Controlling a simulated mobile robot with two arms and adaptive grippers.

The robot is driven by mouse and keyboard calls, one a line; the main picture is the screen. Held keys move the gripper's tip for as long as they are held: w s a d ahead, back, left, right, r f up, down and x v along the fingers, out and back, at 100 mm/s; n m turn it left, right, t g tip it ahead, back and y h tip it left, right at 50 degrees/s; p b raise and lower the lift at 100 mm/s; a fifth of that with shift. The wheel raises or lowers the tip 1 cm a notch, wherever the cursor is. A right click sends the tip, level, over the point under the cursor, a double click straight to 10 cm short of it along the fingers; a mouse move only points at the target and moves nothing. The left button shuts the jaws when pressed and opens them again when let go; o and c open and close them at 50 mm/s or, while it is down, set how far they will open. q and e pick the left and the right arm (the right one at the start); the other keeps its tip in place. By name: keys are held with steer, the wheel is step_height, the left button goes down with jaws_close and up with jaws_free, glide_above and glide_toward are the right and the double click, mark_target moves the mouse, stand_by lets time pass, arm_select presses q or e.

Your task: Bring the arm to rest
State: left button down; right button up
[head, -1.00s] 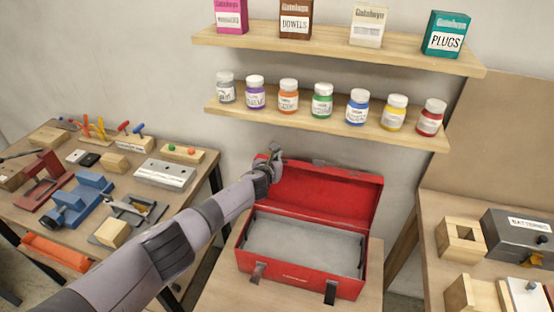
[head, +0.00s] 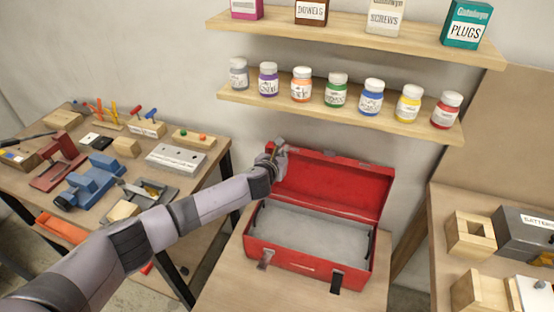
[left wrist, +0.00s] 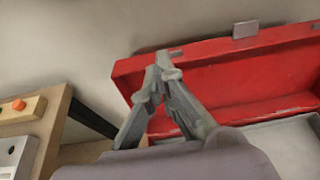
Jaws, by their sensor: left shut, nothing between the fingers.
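My left arm (head: 165,225) reaches in from the lower left of the head view. Its left gripper (head: 279,145) is near the upper left corner of the open lid of a red toolbox (head: 309,265). In the left wrist view the left gripper's fingertips (left wrist: 164,68) meet, with nothing between them, and the red lid (left wrist: 225,75) lies behind them. I cannot tell whether the gripper touches the lid. The toolbox's grey inside looks empty. My right gripper is not in view.
A lower shelf (head: 335,115) with several labelled jars and an upper shelf (head: 350,38) with boxes hang above the toolbox. A cluttered workbench (head: 218,150) stands at left. Another bench with wooden blocks and a dark batteries box (head: 525,235) stands at right.

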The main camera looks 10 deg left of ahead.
arm_select(q)
steer(key=shift+v, duration=2.75)
steer(key=s+d+f+n+g, duration=0.2)
steer(key=s+f+n, duration=0.1)
steer(key=s+n, duration=0.45)
steer(key=s+d+f+n+g, duration=0.1)
steer(key=s+f+n, duration=0.2)
steer(key=s+n, duration=0.45)
steer(key=s+a+f+n+g+y, duration=0.1)
steer(key=s+a+n+g, duration=0.1)
steer(key=s+a+n, duration=0.45)
steer(key=s+a+f+n+g+y, duration=0.1)
steer(key=s+a+n+g, duration=0.2)
steer(key=s+n, duration=0.65)
steer(key=s+a+f+n+g, duration=0.15)
steer(key=s+a+n, duration=0.35)
steer(key=s, duration=0.7)
step_height(320, 180, down, 27)
steer(key=s+g+b, duration=0.2)
steer(key=s+a+f+g+b, duration=0.1)
steer(key=s+a+f+b, duration=0.1)
steer(key=s+f, duration=1.4)
step_height(320, 180, down, 3)
steer(key=shift+s+a+y, duration=0.3)
steer(key=shift+s+a, duration=0.05)
steer(key=shift+a, duration=0.15)
